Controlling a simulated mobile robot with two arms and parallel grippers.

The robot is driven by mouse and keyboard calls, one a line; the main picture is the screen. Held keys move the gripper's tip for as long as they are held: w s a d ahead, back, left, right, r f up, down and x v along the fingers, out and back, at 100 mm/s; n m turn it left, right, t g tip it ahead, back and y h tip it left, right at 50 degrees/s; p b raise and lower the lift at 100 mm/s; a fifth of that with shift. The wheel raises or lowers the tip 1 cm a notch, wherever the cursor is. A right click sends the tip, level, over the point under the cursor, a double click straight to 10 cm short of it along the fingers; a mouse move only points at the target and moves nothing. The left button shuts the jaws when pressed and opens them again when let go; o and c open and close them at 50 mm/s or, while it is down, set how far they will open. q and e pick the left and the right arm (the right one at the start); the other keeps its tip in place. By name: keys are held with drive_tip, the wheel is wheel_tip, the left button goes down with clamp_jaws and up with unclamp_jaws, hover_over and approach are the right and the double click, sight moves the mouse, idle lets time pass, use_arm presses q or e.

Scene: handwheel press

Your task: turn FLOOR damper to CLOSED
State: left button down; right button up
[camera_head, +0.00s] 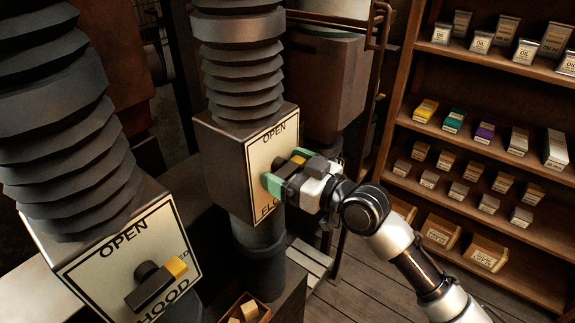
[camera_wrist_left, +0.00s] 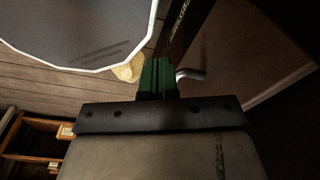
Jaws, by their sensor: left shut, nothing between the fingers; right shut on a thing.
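The FLOOR damper plate (camera_head: 257,152) is a cream panel on a dark metal box, with OPEN at its top edge. Its lower label is partly covered, and the CLOSED mark is hidden behind my gripper. My right gripper (camera_head: 287,170), with teal fingers, is shut on the FLOOR damper handle (camera_head: 298,160). Only part of the handle shows, with a bit of yellow at the upper right between the fingers; its exact angle is hard to tell. My left gripper (camera_wrist_left: 158,78) shows only in the left wrist view, its green fingers together and empty.
The HOOD damper plate (camera_head: 105,248) is at the lower left, its yellow-tipped handle (camera_head: 155,283) pointing right and slightly up. Ribbed ducts rise above both boxes. A shelf (camera_head: 400,110) with tins and small boxes stands at right. A wooden crate (camera_head: 262,312) is below.

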drive_tip(key=o, duration=0.6)
drive_tip(key=shift+o, duration=0.2)
drive_tip(key=shift+d, duration=0.1)
drive_tip(key=b+v, duration=0.3)
drive_tip(key=v, duration=0.7)
drive_tip(key=shift+s+d+b, duration=0.2)
drive_tip(key=shift+d+b, duration=0.05)
drive_tip(key=shift+b, duration=0.1)
